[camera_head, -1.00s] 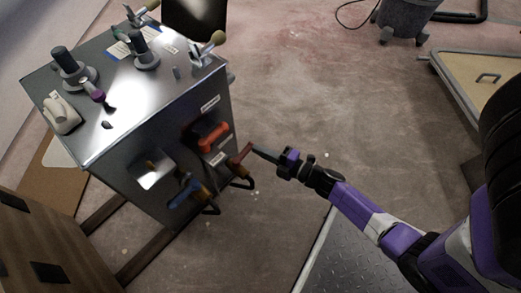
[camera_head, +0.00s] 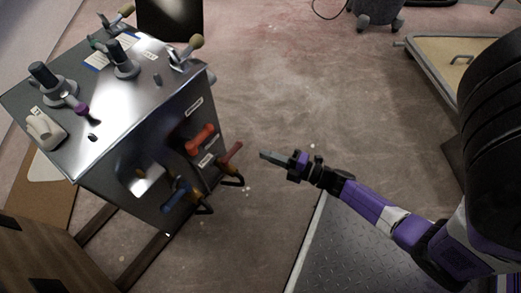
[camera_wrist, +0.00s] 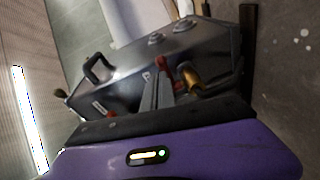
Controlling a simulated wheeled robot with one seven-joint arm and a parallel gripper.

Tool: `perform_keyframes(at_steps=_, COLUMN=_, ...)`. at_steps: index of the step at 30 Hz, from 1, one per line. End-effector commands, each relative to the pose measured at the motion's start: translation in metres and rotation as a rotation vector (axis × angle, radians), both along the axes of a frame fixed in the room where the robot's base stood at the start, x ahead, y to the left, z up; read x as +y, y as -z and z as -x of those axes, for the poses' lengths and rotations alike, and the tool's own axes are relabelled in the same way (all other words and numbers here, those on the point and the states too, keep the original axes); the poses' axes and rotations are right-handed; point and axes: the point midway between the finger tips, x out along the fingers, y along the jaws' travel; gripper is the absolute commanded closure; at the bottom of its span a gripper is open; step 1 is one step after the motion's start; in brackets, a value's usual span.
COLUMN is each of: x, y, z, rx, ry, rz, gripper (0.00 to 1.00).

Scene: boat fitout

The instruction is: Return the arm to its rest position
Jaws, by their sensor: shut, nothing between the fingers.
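My purple arm reaches in from the right in the head view. My gripper (camera_head: 265,155) is shut and empty, held in the air to the right of a metal cabinet (camera_head: 150,130). A small gap shows between the fingertips and the cabinet's dark red lever (camera_head: 232,153). In the wrist view, the shut fingers of my gripper (camera_wrist: 157,92) point toward the cabinet's front, with the red lever (camera_wrist: 167,74) just past them and a brass fitting (camera_wrist: 193,76) beside it.
An orange-red handle (camera_head: 201,138) and a blue handle (camera_head: 174,197) stick out of the cabinet front. Levers and knobs stand on its top. A tread-plate platform (camera_head: 350,245) lies below my arm. A framed panel (camera_head: 440,60) is at the right. The floor between is clear.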

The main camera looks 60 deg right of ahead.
Motion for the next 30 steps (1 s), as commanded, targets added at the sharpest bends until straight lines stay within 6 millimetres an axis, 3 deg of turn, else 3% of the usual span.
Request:
perform_keyframes(at_steps=19, x=0.0, y=0.001, z=0.001, rx=0.002, ry=-0.001, rz=-0.008, gripper=1.0)
perform_keyframes(at_steps=22, x=-0.007, y=0.004, z=0.001, rx=0.018, ry=0.031, rz=-0.062, gripper=1.0)
perform_keyframes(at_steps=26, x=-0.013, y=-0.028, z=-0.019, rx=-0.022, ry=0.083, rz=-0.196, gripper=1.0)
perform_keyframes(at_steps=30, x=0.004, y=-0.065, z=-0.015, rx=-0.038, ry=0.106, rz=-0.374, gripper=1.0)
